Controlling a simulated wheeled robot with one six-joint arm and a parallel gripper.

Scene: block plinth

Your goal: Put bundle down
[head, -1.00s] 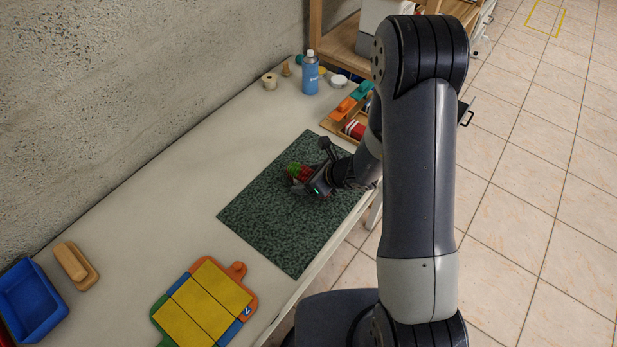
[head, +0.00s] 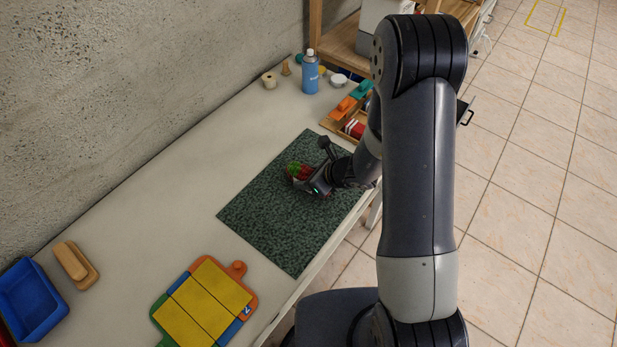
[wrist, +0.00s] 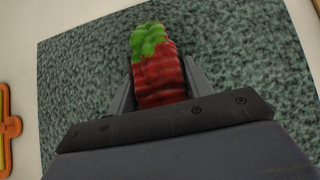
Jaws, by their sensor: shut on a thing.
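The bundle (head: 299,171) is red with a bright green end. It lies between the fingers of my gripper (head: 302,177), over the dark green speckled mat (head: 260,215). In the wrist view the bundle (wrist: 160,75) sits between both fingers of my gripper (wrist: 158,88), its green end pointing away from the palm. The mat (wrist: 75,70) fills most of that view behind it. My gripper is shut on the bundle. I cannot tell whether the bundle touches the mat.
A yellow-topped puzzle board (head: 205,300) lies in front of the mat. A wooden block (head: 75,264) and blue bin (head: 32,303) are at the left. A blue spray can (head: 310,74) and a wooden tray (head: 335,128) with coloured pieces stand beyond the mat. The mat's left half is bare.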

